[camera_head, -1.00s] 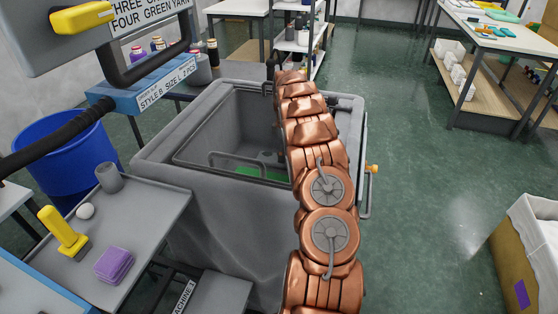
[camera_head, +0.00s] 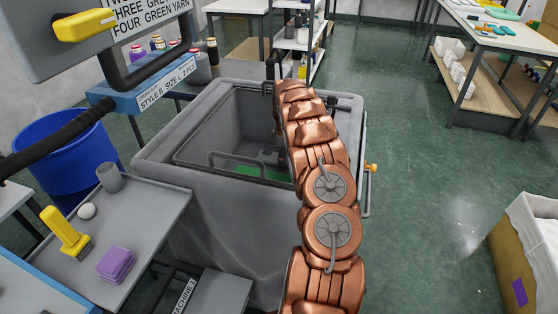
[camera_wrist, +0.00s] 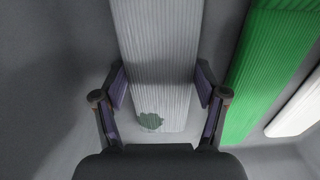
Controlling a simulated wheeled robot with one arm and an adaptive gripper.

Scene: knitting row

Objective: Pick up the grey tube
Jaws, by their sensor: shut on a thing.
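The grey tube (camera_wrist: 155,50) is a ribbed knitted piece, upright in the wrist view, with a dark green patch near its lower end. My gripper (camera_wrist: 160,78) has one finger at each side edge of it and is shut on it. A green ribbed tube (camera_wrist: 268,75) lies to its right. In the head view my arm reaches into the grey bin (camera_head: 222,200), and my gripper and the grey tube are hidden behind the arm and bin wall.
A white ribbed piece (camera_wrist: 298,108) lies beyond the green one. At the left are a side shelf (camera_head: 150,215) with a grey cup (camera_head: 110,177), a white ball, a yellow-handled tool and a purple block, and a blue barrel (camera_head: 70,160). Open floor (camera_head: 430,190) lies to the right.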

